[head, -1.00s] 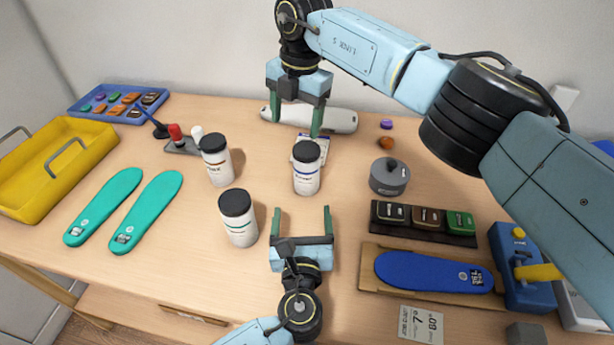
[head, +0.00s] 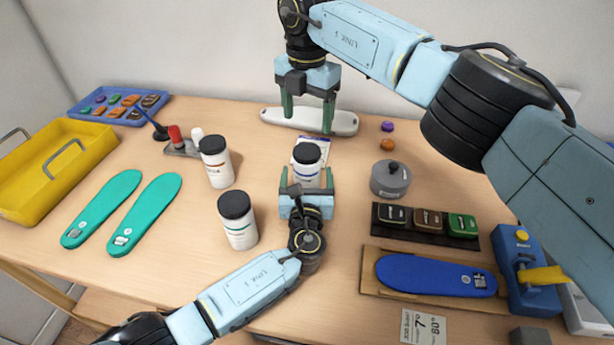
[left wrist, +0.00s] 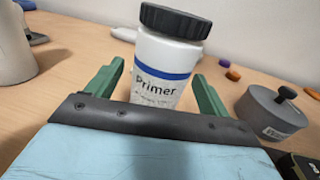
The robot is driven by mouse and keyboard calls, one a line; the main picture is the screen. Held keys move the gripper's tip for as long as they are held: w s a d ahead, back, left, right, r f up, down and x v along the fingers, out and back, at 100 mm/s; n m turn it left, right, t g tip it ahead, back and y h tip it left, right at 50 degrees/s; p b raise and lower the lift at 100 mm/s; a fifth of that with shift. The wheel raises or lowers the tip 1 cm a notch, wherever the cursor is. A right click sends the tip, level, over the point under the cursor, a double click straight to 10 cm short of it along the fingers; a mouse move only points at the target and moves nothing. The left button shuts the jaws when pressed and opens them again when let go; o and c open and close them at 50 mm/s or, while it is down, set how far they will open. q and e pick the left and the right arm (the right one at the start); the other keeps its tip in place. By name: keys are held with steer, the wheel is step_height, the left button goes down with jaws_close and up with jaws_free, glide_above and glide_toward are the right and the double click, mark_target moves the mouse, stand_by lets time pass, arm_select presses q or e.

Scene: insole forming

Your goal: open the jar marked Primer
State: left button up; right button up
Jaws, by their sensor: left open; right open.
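The Primer jar (head: 307,163) is a white jar with a blue band and a black ridged lid, upright on the table. Its label reads Primer in the left wrist view (left wrist: 165,75), and its lid is on. My left gripper (head: 307,176) is open, with its green fingers on either side of the jar's lower body. In the left wrist view the fingers (left wrist: 158,88) show gaps to the jar. My right gripper (head: 308,112) is open and empty, above and behind the jar, its fingers pointing down.
Two similar black-lidded jars stand to the left, one nearer (head: 238,222) and one farther (head: 216,163). A grey lidded pot (head: 390,182) stands to the right. A white elongated object (head: 345,123) lies behind. Teal insoles (head: 147,213) lie left.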

mark_target(307, 151)
arm_select(q)
steer(key=shift+w, duration=0.5)
jaws_close()
arm_select(e)
steer(key=m, duration=1.3)
steer(key=shift+f, duration=4)
